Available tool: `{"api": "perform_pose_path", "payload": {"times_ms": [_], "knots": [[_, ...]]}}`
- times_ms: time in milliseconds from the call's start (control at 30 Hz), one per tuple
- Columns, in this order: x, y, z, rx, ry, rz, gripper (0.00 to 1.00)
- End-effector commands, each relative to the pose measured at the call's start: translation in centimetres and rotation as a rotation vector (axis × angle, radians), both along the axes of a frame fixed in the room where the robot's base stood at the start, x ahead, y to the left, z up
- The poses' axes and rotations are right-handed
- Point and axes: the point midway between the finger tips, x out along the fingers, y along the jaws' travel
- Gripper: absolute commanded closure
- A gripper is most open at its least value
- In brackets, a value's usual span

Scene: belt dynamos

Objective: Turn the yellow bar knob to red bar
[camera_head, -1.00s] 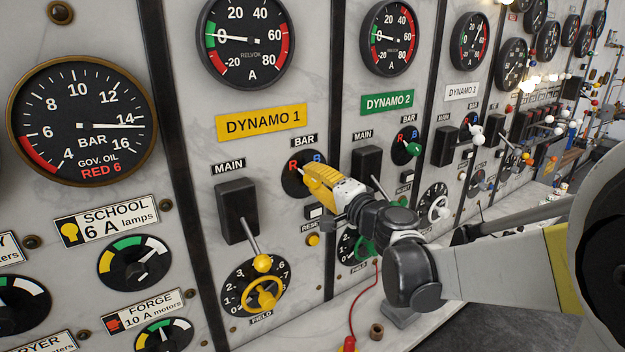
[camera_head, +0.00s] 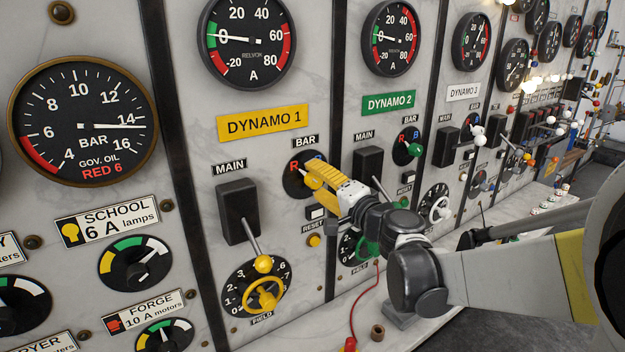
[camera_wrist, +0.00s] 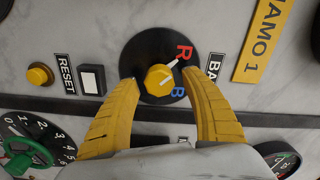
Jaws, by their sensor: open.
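The yellow bar knob (camera_wrist: 159,81) sits on a round black dial (camera_wrist: 133,62) with a red R and a blue B. In the wrist view its white pointer aims at the red R. The knob also shows in the head view (camera_head: 312,182), under the BAR label of Dynamo 1, partly hidden by my fingers. My gripper (camera_wrist: 161,82) is open. Its yellow fingertips stand on either side of the knob, apart from it. In the head view my gripper (camera_head: 317,178) is close in front of the dial.
Left of the dial is a black main switch (camera_head: 237,211) with a yellow-tipped lever. Below are a yellow reset button (camera_head: 313,240) and a yellow field wheel (camera_head: 262,294). The green Dynamo 2 knob (camera_head: 413,150) lies to the right.

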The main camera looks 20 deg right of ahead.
Motion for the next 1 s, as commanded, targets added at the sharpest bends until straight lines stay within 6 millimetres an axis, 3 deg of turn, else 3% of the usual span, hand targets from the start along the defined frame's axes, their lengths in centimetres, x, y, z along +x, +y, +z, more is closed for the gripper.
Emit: {"api": "perform_pose_path", "payload": {"times_ms": [300, 500, 1000], "knots": [[-6.6, -2.3, 0.0, 0.000, 0.000, -0.004, 0.45], [-9.6, -3.2, 0.0, 0.000, 0.000, -0.003, 0.45], [-10.7, -2.9, -0.5, -0.016, 0.009, 0.011, 0.45]]}}
